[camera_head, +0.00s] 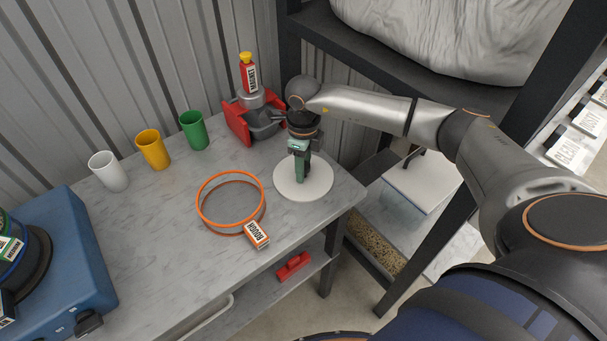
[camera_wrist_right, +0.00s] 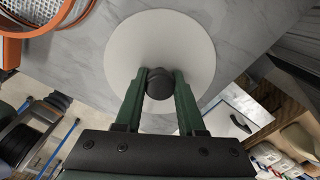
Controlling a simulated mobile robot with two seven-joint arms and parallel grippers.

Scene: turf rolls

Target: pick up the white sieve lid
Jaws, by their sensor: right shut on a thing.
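The white sieve lid (camera_head: 318,186) is a flat white disc at the right end of the grey bench top, near its front corner. It also shows in the right wrist view (camera_wrist_right: 160,45), with a dark round knob (camera_wrist_right: 159,84) at its middle. My right gripper (camera_head: 302,178) comes down from above, and its green fingers are shut on the knob. The gripper hides part of the lid in the head view. I cannot tell whether the lid touches the bench. My left gripper is not in view.
An orange sieve ring (camera_head: 199,204) with a "ROUGH" tag (camera_head: 257,235) lies left of the lid. A red and grey device (camera_head: 238,122) stands behind. White, yellow and green cups (camera_head: 193,131) line the back. A dark shelf frame (camera_head: 433,236) stands to the right.

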